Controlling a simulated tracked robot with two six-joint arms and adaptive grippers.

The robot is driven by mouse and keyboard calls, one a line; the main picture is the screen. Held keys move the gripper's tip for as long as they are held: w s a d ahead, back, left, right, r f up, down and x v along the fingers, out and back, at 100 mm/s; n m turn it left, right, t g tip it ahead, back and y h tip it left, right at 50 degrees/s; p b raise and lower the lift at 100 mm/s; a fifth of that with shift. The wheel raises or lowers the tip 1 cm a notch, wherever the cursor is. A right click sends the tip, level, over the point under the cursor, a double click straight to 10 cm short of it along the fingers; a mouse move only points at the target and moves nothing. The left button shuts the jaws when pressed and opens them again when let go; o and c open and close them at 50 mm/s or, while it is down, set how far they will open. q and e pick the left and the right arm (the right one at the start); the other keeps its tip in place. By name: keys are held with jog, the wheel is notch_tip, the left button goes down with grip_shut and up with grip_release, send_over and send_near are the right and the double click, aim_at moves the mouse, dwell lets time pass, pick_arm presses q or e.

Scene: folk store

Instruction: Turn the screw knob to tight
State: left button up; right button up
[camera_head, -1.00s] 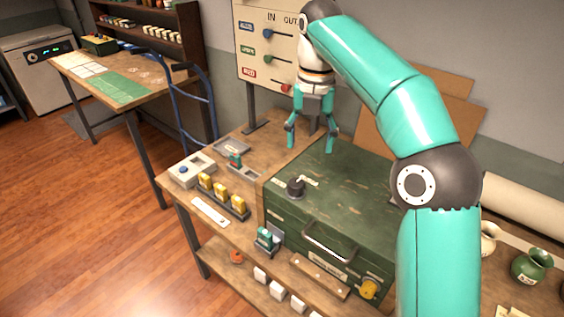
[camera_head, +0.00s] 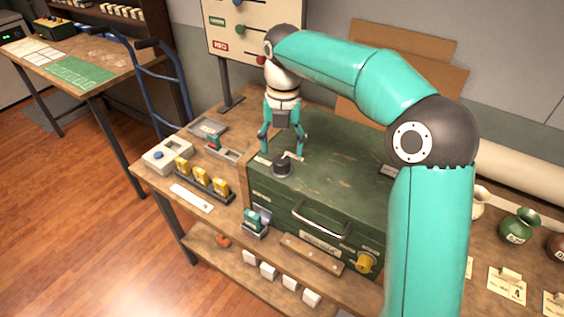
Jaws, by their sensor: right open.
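A dark screw knob (camera_head: 282,167) stands on the top left part of a green chest (camera_head: 345,170). Small pale label plates lie beside it, too small to read. My right gripper (camera_head: 281,148) points down with its two fingers spread. Its fingertips are close above and just behind the knob, one to each side, with nothing between them. I cannot tell whether either finger touches the chest lid. A yellow knob (camera_head: 366,262) sits on the chest's front at the lower right. My left gripper is not in view.
The chest has a front handle (camera_head: 318,220). A signboard (camera_head: 245,35) stands behind.

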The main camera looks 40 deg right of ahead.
aim_at(281, 159)
jog(key=shift+f, duration=2.45)
jog(key=shift+w, duration=0.1)
jog(key=c, duration=1)
jog(key=shift+d, duration=0.15)
jog(key=shift+c, duration=0.7)
